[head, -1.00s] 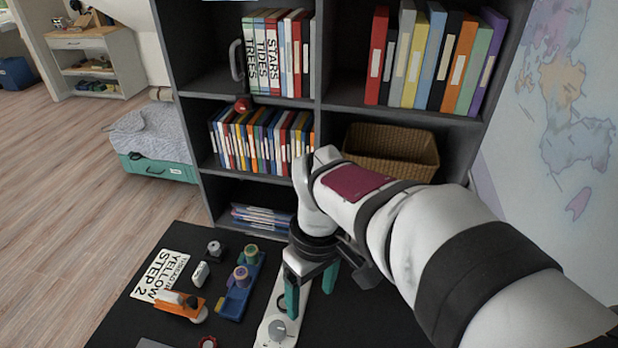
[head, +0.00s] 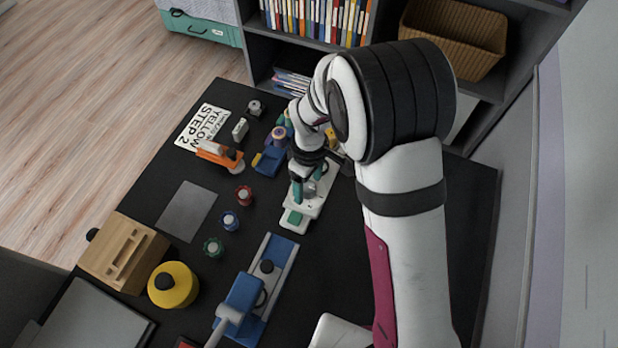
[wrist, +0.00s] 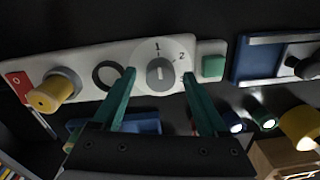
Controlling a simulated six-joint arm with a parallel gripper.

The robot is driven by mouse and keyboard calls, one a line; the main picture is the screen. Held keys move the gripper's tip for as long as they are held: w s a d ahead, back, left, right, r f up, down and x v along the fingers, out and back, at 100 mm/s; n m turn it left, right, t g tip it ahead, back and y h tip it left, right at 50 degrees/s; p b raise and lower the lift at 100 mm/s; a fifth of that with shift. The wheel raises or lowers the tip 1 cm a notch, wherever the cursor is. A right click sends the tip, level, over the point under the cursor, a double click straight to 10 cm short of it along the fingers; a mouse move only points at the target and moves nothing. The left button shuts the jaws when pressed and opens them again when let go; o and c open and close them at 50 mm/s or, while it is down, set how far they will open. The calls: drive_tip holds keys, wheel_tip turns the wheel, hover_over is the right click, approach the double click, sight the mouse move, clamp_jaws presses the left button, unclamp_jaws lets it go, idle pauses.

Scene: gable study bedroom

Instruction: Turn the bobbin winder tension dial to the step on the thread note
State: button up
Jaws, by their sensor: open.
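The tension dial (wrist: 160,73) is a round grey knob on a pale disc, part of the white bobbin winder (wrist: 85,62). Its pointer ridge faces the 1 at the top; the 2 is to its upper right. My gripper (wrist: 159,76) is open, with one green finger on each side of the dial; I cannot tell whether they touch it. In the head view my gripper (head: 303,189) is down at the winder (head: 294,217) and partly hides the dial. The thread note (head: 203,126) lies at the left and reads "YELLOW STEP 2".
A yellow bobbin (wrist: 52,96) sits on the winder, near a red switch (wrist: 18,86). A green block (wrist: 212,66) is at the other end. The table's right side is clear.

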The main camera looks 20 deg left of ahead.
drive_tip(key=shift+c, duration=0.3)
clamp_jaws()
drive_tip(key=shift+m, duration=0.3)
drive_tip(key=m, duration=1.1)
idle(0.3)
idle(0.4)
drive_tip(key=shift+o, duration=0.3)
unclamp_jaws()
